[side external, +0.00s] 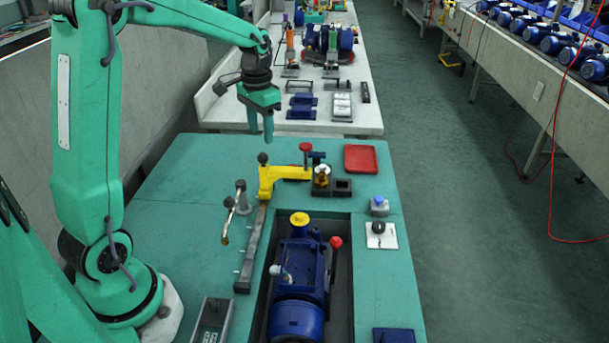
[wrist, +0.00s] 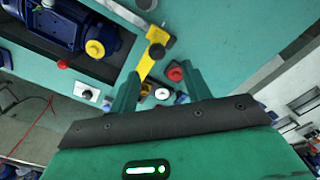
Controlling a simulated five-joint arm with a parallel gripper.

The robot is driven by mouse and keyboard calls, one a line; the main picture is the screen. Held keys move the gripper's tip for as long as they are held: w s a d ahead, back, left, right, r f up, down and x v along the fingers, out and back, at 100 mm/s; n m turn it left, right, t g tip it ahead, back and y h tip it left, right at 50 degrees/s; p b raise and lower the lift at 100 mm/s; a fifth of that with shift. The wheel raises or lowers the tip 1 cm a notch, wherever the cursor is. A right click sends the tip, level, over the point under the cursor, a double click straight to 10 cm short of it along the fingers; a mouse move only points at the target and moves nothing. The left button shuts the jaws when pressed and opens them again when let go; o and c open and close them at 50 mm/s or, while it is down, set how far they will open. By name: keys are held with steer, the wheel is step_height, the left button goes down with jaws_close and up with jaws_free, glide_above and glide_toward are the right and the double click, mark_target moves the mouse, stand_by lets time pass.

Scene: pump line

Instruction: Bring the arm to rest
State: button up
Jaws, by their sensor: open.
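My gripper (side external: 261,127) is green and hangs from the raised arm, above the far part of the green work table (side external: 170,200). In the wrist view its two fingers (wrist: 160,88) stand apart with nothing held between them. The bracket also shows in the wrist view (wrist: 152,55), near the left finger. The gripper touches nothing that I can see.
A blue pump (side external: 297,300) with a yellow cap (side external: 299,219) sits in the table's recess. A red tray (side external: 361,158), a black switch on a white plate (side external: 380,235) and a bent metal tap (side external: 232,208) stand around it. A white bench (side external: 350,110) lies behind.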

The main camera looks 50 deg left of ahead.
steer(key=shift+r, duration=0.15)
steer(key=shift+s+d+r, duration=0.15)
steer(key=shift+s+d, duration=0.05)
steer(key=shift+d, duration=0.05)
steer(key=s+d+r+t, duration=0.2)
steer(key=s+d, duration=0.5)
steer(key=s, duration=0.2)
steer(key=s+d+r+t, duration=0.3)
steer(key=s+d, duration=0.3)
steer(key=s, duration=0.3)
steer(key=shift+d+r+t, duration=0.3)
steer(key=shift+d+r, duration=0.05)
steer(key=shift+d, duration=0.05)
stand_by(1.2)
